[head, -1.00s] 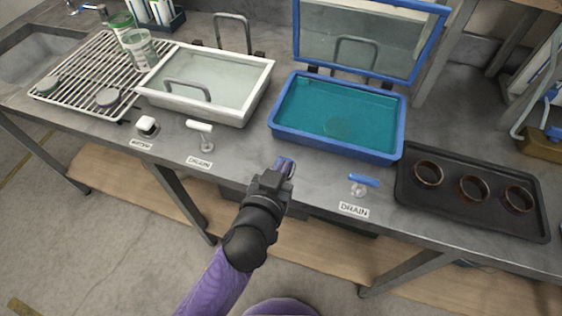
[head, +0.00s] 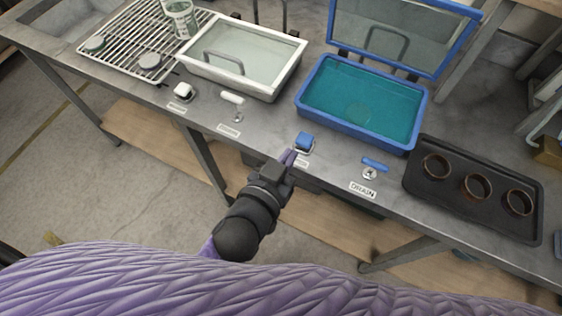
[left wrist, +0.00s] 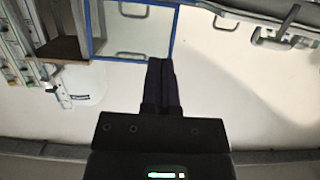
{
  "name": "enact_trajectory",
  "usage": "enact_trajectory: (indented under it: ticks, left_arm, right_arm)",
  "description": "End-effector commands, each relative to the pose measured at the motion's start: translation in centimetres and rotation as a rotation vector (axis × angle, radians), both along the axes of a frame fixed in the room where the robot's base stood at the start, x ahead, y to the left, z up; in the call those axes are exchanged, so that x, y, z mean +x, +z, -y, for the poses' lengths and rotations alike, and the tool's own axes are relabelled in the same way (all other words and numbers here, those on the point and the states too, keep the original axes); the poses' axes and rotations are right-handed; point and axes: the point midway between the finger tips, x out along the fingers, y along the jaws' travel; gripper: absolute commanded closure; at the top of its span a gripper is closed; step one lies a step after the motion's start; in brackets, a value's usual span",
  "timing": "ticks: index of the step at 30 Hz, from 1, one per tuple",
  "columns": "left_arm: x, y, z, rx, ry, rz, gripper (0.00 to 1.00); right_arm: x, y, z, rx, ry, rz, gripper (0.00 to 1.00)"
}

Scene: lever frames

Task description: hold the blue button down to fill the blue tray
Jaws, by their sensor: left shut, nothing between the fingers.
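The blue tray (head: 347,131) stands on the metal counter with its lid (head: 400,45) raised. It holds teal liquid (head: 360,98) that stands a little below the rim. The blue button (head: 304,141) sits in front of the tray, on the counter's front part, with its top in plain view. My left gripper (head: 289,158) is shut and empty, just below and left of the button; I cannot tell whether it touches the button's edge. In the left wrist view its fingers (left wrist: 161,80) are together. My right gripper is not in view.
A blue drain lever (head: 375,164) stands right of the button, by a DRAIN label. A black tray (head: 452,205) with several brown rings lies at the right. A white tray (head: 240,88), white button (head: 183,91) and white lever (head: 232,98) are at the left.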

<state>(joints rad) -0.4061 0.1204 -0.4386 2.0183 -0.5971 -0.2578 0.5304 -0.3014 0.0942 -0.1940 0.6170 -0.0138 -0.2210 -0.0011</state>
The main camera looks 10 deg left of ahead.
Motion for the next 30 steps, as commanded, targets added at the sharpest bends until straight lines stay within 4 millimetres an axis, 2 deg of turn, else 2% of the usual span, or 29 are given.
enact_trajectory:
  ticks: [3, 8, 30]
  left_arm:
    - [-1.7, 0.5, -0.5, -0.002, -0.001, -0.001, 1.00]
    - [-2.7, 0.8, -0.9, -0.001, 0.000, 0.003, 1.00]
    - [-2.7, 0.8, -0.9, -0.001, -0.001, 0.004, 1.00]
  right_arm:
    - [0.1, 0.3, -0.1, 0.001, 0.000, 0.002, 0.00]
    - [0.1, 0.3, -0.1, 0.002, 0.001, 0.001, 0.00]
    - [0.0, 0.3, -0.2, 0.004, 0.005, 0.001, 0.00]
